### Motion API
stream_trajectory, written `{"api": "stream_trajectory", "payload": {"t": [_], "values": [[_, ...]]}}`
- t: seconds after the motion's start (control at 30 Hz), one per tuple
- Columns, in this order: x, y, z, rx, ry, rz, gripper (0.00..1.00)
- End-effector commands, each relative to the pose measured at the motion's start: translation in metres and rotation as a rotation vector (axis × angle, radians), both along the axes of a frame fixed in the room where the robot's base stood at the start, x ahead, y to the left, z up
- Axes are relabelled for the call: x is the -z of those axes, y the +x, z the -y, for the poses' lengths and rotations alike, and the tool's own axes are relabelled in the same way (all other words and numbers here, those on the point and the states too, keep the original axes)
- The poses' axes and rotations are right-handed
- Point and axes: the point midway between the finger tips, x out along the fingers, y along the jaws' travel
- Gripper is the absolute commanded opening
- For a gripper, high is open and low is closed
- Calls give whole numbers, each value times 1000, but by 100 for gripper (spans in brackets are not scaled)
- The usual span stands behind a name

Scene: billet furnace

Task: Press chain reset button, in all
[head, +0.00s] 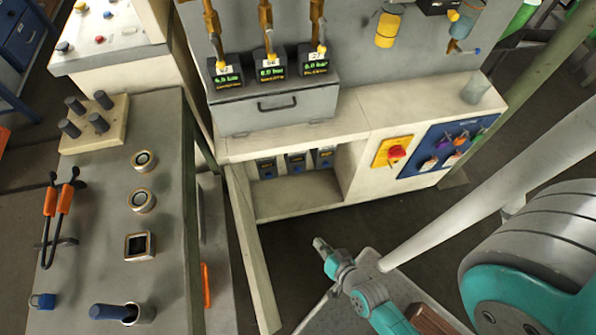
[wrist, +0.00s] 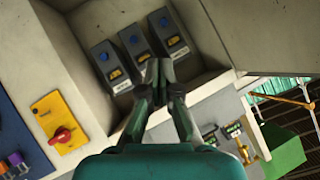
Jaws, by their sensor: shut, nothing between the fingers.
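Three small grey boxes sit in a row in the open recess under the cabinet top: left (head: 266,168), middle (head: 296,162) and right (head: 325,157). In the wrist view each box carries a blue button, (wrist: 104,56), (wrist: 134,39) and (wrist: 164,22), above a yellow panel and a white label. The labels are too small to read, so I cannot tell which is chain reset. My gripper (head: 319,243) is shut and empty in front of the recess, apart from the boxes.
A yellow plate with a red rotary knob (head: 396,153) and a blue panel (head: 447,146) with several knobs are right of the recess. A pale post (head: 252,255) slants at the recess's left. A grey bench (head: 95,225) with tools stands left. Dark floor lies open before the cabinet.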

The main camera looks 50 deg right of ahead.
Motion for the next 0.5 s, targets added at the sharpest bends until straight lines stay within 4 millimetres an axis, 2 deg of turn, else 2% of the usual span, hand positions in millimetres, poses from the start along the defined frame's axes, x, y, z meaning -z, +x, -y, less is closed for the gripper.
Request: {"api": "stream_trajectory", "payload": {"t": [0.03, 0.2, 0.4, 0.5], "values": [[18, 16, 9, 39, 44, -5, 0], [74, 61, 35, 162, 218, -27, 0], [121, 117, 76, 297, 422, -36, 0], [135, 141, 96, 352, 509, -33, 0]]}}
